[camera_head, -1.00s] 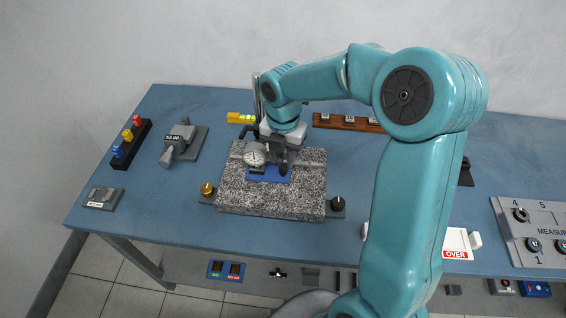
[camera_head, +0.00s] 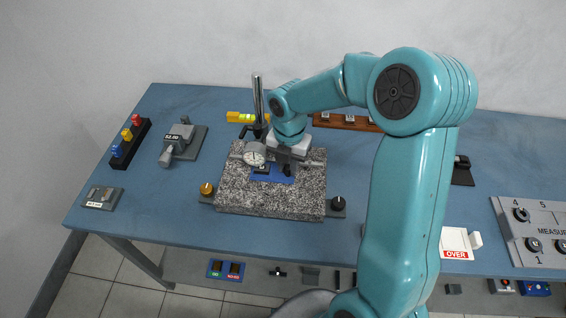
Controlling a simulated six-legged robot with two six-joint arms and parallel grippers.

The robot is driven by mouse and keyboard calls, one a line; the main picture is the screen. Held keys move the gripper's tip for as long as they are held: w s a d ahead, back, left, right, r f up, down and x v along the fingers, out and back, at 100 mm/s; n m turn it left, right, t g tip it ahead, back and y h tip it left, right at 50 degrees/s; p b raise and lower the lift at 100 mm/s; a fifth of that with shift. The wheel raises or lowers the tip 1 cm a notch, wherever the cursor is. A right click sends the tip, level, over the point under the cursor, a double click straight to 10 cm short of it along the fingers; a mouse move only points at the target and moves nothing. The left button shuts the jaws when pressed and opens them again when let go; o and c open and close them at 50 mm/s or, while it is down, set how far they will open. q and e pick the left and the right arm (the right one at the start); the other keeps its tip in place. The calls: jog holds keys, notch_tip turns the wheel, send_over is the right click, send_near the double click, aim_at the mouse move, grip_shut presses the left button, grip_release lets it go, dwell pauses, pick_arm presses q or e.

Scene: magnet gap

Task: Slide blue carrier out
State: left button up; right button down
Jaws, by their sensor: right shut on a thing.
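The blue carrier (camera_head: 260,179) lies flat on the speckled granite plate (camera_head: 240,198), below the dial gauge (camera_head: 254,154). It is partly hidden by my right gripper. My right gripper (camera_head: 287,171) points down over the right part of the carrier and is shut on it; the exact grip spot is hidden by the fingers. A small dark part sits on the carrier under the gauge. My left gripper is not in view.
The gauge's upright post (camera_head: 257,95) stands close behind my right gripper. A brass knob (camera_head: 207,189) and a black knob (camera_head: 338,203) flank the plate. A yellow level (camera_head: 241,117) and a wooden rack (camera_head: 338,122) lie behind.

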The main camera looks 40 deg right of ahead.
jog(key=s+d, duration=0.1)
jog(key=s, duration=0.1)
jog(key=s+d, duration=0.4)
jog(key=shift+s, duration=0.1)
jog(key=c, duration=1.3)
grip_release()
jog(key=shift+s, duration=0.1)
jog(key=shift+o, duration=0.2)
jog(key=shift+s+r, duration=0.15)
notch_tip(320, 180, up, 16)
jog(key=shift+a, duration=0.1)
